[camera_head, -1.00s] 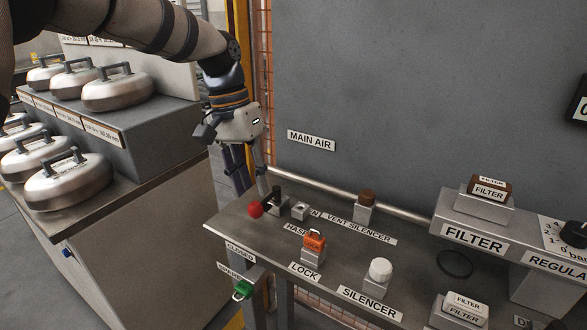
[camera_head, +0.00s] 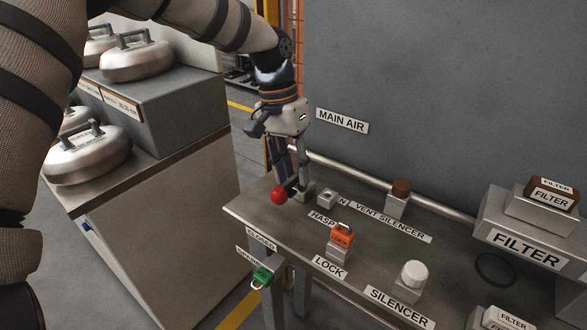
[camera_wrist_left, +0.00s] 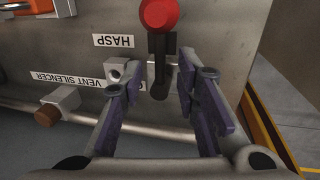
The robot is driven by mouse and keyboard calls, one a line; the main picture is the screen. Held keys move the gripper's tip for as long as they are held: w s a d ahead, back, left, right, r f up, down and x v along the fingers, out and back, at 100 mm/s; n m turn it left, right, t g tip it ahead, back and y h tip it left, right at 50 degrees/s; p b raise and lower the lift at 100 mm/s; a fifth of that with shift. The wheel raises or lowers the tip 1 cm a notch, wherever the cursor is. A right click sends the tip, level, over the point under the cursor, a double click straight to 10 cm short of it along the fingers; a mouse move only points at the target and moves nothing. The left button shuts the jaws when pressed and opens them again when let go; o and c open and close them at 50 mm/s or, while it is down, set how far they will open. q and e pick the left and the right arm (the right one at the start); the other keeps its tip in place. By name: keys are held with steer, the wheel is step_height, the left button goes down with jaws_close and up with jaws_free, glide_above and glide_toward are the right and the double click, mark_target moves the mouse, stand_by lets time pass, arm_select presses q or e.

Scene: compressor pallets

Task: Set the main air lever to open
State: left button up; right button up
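The main air lever has a red ball knob (camera_head: 278,195) and a dark shaft on a small grey block, on the bench's left end below the MAIN AIR sign (camera_head: 342,120). Its knob points toward the front-left edge, on the side of the CLOSED label (camera_head: 261,239). A label ending in N (camera_head: 343,202), partly hidden, lies to its right. My left gripper (camera_head: 287,178) points down at the lever. In the left wrist view its two fingers (camera_wrist_left: 158,85) are apart, with the dark shaft (camera_wrist_left: 160,62) between or just beyond them; contact cannot be told. My right gripper is out of view.
A small grey block (camera_head: 326,198), an orange lock (camera_head: 341,236) and a brown-topped vent silencer (camera_head: 400,190) stand right of the lever. A pipe (camera_head: 345,175) runs behind. Kettle-shaped weights (camera_head: 88,158) stand on the left cabinet.

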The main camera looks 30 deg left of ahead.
arm_select(q)
jaws_close()
steer(key=shift+d+f+n, duration=0.1)
steer(key=shift+n, duration=0.2)
stand_by(0.7)
